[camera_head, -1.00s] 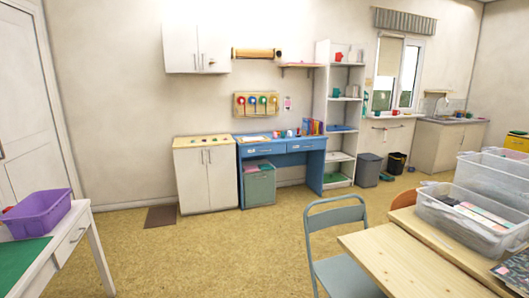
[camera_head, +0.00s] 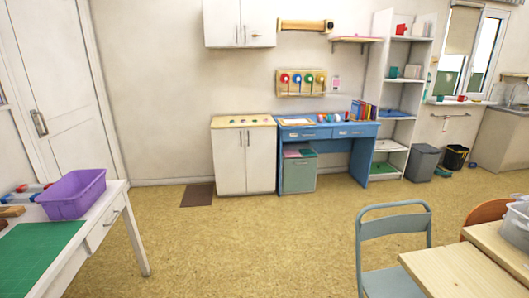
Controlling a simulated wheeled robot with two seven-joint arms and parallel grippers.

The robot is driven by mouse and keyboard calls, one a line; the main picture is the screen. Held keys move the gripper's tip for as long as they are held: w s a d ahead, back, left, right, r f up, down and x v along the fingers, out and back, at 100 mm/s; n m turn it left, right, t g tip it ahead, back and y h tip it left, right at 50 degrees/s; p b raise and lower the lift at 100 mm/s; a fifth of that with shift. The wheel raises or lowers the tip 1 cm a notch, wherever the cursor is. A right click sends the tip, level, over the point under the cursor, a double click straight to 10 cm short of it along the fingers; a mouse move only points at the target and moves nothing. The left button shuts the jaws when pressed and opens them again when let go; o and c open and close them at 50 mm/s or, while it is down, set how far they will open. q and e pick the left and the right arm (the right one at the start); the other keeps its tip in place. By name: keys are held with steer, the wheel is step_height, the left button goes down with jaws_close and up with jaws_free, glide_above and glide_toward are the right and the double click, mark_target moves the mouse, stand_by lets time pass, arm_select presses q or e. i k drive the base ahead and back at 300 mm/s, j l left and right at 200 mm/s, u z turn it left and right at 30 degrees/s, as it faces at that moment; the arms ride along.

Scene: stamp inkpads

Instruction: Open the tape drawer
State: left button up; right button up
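A blue desk (camera_head: 338,142) stands against the back wall. Its front has two shut drawers side by side, the left drawer (camera_head: 305,134) and the right drawer (camera_head: 355,131), each with a small handle and a pale label too small to read. A white table at the left also has a shut drawer (camera_head: 104,229) with a handle. I cannot tell which drawer is the tape drawer. Neither of my grippers is in view.
A purple bin (camera_head: 73,195) and green mat (camera_head: 38,250) are on the white table. A blue-grey chair (camera_head: 394,236) and wooden table (camera_head: 465,272) stand at the front right. A grey-green bin (camera_head: 299,175) is under the desk. The middle floor (camera_head: 240,245) is clear.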

mark_target(288, 134)
steer(key=i, duration=0.75)
steer(key=i+z, duration=0.15)
steer(key=i, duration=1.4)
steer(key=i+j+z, duration=0.15)
steer(key=i, duration=0.6)
steer(key=i+l+z, duration=0.25)
steer(key=i+z, duration=0.15)
steer(key=i, duration=0.7)
steer(key=i+z, duration=0.4)
steer(key=i, duration=0.65)
steer(key=i+l+u, duration=0.1)
steer(key=i, duration=0.25)
